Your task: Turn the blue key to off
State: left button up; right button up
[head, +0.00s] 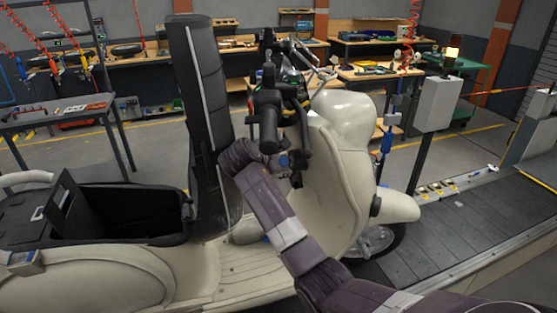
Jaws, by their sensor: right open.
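A cream scooter (335,195) stands in front of me with its black handlebar (268,115) facing me. My right arm comes in from the lower right, and my right gripper (292,167) is just below the handlebar, close to the scooter's front panel. The gripper is open. A small blue spot (284,160) shows at the gripper. It may be the blue key, but it is too small and covered to tell, and its turn position cannot be read. Whether the fingers touch it is not clear. My left gripper is not in view.
The scooter's seat (197,110) is raised upright left of the handlebar, above an open storage bin (125,212). The slat conveyor (440,232) runs at the right, beside a grey box on a post (437,103). Workbenches line the back.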

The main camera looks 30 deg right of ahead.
jog(key=c, duration=1.1)
jog(key=shift+o, duration=0.2)
jog(key=shift+w+r+n+g+y, duration=0.1)
jog(key=shift+r+n+g+y, duration=0.1)
jog(key=shift+n+g+y, duration=0.15)
jog(key=shift+f+n+g+y, duration=0.1)
jog(key=shift+n+g+y, duration=0.2)
jog(key=shift+g, duration=0.35)
jog(key=shift+w+d+n+g+y, duration=0.1)
jog(key=shift+n+g+y, duration=0.15)
jog(key=shift+n+g, duration=0.3)
jog(key=shift+a+r+g, duration=0.3)
jog(key=shift+r+g, duration=0.05)
jog(key=shift+d, duration=0.1)
jog(key=shift+r, duration=0.2)
